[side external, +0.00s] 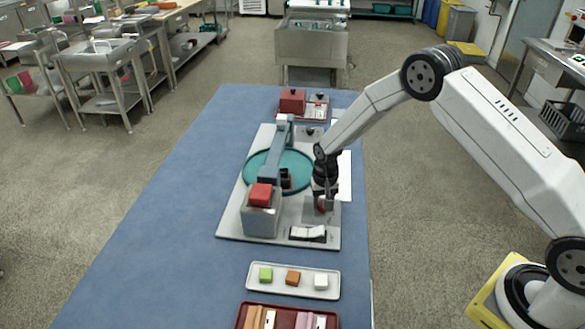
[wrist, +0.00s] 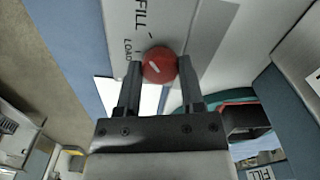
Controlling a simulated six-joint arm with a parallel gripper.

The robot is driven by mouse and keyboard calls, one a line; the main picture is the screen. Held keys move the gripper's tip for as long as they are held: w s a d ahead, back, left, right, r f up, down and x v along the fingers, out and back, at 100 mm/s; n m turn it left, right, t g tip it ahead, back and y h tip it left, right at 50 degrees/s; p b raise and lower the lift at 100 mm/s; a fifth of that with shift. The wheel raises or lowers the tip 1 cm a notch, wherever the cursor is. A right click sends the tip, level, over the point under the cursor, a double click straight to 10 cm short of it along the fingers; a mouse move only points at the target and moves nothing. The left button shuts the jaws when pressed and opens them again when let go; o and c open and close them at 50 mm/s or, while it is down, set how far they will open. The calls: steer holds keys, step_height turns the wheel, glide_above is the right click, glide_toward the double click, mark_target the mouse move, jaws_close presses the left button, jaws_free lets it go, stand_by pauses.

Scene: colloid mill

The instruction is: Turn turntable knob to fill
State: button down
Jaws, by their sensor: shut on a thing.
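The red turntable knob (wrist: 158,66) sits between the two fingers of my gripper (wrist: 160,72) in the wrist view. A finger is against each side of it. A short white mark on its face slants toward the upper left, on the side of the LOAD label. The FILL label is printed further up. In the side view, my gripper (side external: 325,203) points down over the right part of the grey base plate, with the red knob (side external: 325,207) partly hidden at its tips. The teal turntable (side external: 257,161) lies left of my gripper, under a blue-grey arm.
A grey block with a red top (side external: 261,195) stands on the base plate (side external: 230,228) left of my gripper. A black and white rocker switch (side external: 308,233) is in front. A white tray (side external: 333,286) holds green, orange and white blocks. The blue table is clear at left.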

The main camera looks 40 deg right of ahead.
steer(key=shift+m, duration=0.7)
steer(key=shift+c, duration=1)
jaws_free()
steer(key=shift+r, duration=0.15)
steer(key=shift+r, duration=3.8)
